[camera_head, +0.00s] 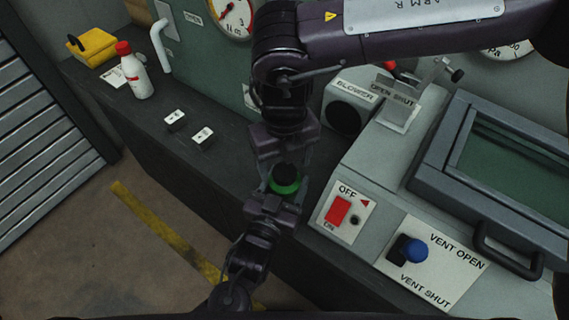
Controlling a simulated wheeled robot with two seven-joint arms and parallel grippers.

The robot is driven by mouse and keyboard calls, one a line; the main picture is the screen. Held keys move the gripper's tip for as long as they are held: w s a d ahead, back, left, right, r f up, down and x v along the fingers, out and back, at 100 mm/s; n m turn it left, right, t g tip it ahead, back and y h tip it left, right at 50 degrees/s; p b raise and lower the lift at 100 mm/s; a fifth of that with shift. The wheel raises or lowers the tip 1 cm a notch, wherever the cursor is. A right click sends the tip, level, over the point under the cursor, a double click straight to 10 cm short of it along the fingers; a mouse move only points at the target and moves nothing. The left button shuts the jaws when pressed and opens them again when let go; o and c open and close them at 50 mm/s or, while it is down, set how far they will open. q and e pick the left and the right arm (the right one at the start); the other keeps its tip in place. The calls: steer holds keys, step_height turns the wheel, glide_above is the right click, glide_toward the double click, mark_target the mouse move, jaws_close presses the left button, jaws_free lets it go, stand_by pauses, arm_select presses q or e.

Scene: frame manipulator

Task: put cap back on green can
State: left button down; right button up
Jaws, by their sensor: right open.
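A small green can (284,187) is held upright off the counter, near the middle of the head view. A dark round piece (285,172) sits at its top; it looks like the cap, but I cannot tell how well it is seated. My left gripper (284,191), reaching up from the bottom, has its fingers around the can's sides and looks shut on it. My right gripper (286,166) comes from above and is open, its fingers spread on either side of the dark top. The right hand hides part of the area behind the can.
The machine's edge with a red switch panel (341,211) and blue vent knob (416,250) lies close on the right. A dark counter (150,122) behind holds a white bottle (136,78), a yellow box (93,46) and two small switches. Open floor lies at lower left.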

step_height(320, 180, up, 10)
stand_by(0.3)
steer(key=shift+r, duration=0.1)
arm_select(q)
steer(key=shift+c, duration=1.8)
jaws_free()
steer(key=b+v, duration=0.1)
steer(key=v, duration=0.6)
steer(key=shift+f, duration=0.1)
steer(key=shift+s+a, duration=0.2)
steer(key=shift+s, duration=0.2)
arm_select(e)
steer(key=shift+f, duration=0.7)
